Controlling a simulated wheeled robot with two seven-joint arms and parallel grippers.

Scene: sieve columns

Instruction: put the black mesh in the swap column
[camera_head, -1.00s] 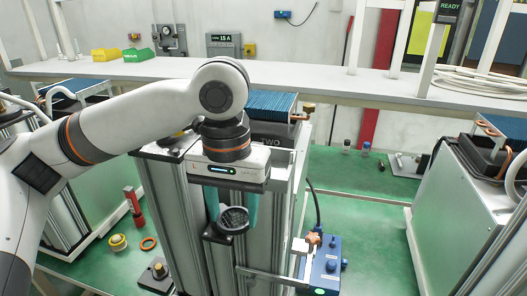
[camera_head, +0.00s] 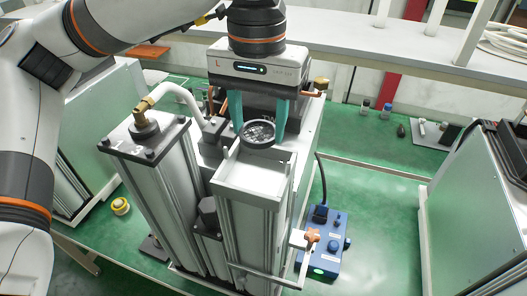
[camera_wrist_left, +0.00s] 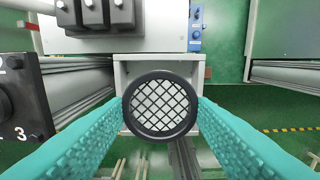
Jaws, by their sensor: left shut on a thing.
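The mesh is roughly level, above the back edge of a column (camera_head: 250,178) with a pale, open-fronted top. In the left wrist view the mesh (camera_wrist_left: 160,105) sits between the fingers and covers part of that column's pale frame (camera_wrist_left: 122,75). I cannot read a label that marks the swap column. My right gripper is not in view.
A capped column (camera_head: 148,135) with a brass fitting and grey hose stands to the left. A white shelf (camera_head: 400,62) runs behind. Another cabinet (camera_head: 480,205) stands far right.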

